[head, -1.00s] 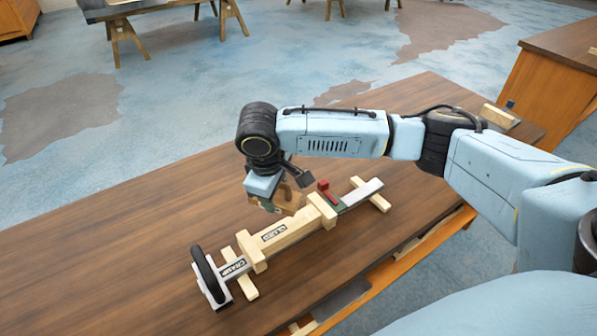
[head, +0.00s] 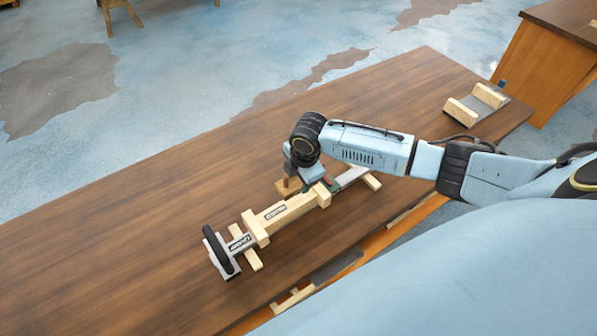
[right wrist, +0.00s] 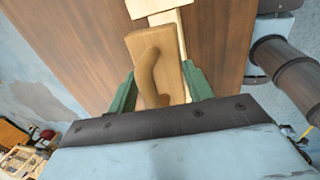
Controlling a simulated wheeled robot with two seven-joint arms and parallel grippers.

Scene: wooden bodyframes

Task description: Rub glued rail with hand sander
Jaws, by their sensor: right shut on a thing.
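The hand sander (right wrist: 157,70) is a tan wooden block with a curved handle, seen in the right wrist view. My right gripper (right wrist: 160,92) is shut on it, with green fingers on both sides. In the head view the sander (head: 290,187) is mostly hidden behind my right wrist. It is at the far side of the glued rail (head: 287,211), a pale wooden bar with a dark label, clamped on the table. Whether the sander touches the rail I cannot tell. My left gripper is out of view.
A clamp with a black handle (head: 221,249) holds the rail's near left end on pale wooden supports. The brown table (head: 120,270) is clear to the left. A grey holder with pale wooden sides (head: 475,104) stands at the table's far right. An orange cabinet (head: 548,75) stands beyond.

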